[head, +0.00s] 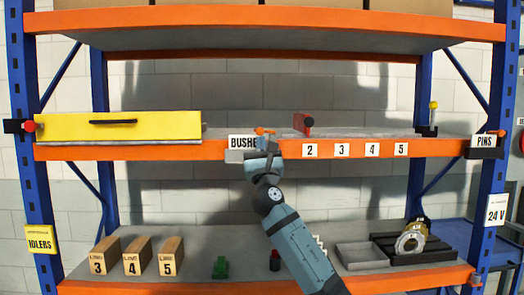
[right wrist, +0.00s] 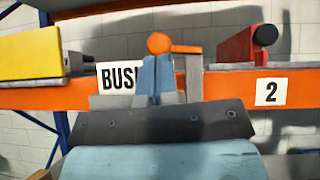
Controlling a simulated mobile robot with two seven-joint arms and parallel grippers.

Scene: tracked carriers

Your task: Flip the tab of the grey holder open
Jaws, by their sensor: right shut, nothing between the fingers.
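The grey holder (head: 235,156) is at the front edge of the middle shelf, by a label reading "BUSHE". It also shows in the right wrist view (right wrist: 103,102), partly hidden by my gripper. An orange knob (head: 263,131), which looks like part of its tab, stands just above; in the right wrist view the knob (right wrist: 158,43) sits beside a grey bracket (right wrist: 186,48). My right gripper (head: 262,150) is shut and empty, its blue fingers (right wrist: 155,75) upright just below the knob. I cannot tell whether they touch it. My left gripper is out of view.
A yellow drawer or box (head: 120,126) fills the shelf's left part. A red block with a black knob (head: 304,124) stands to the right, above label 2 (head: 310,150). The orange shelf beam (head: 200,150) runs behind my gripper. The lower shelf holds numbered wooden blocks (head: 135,258).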

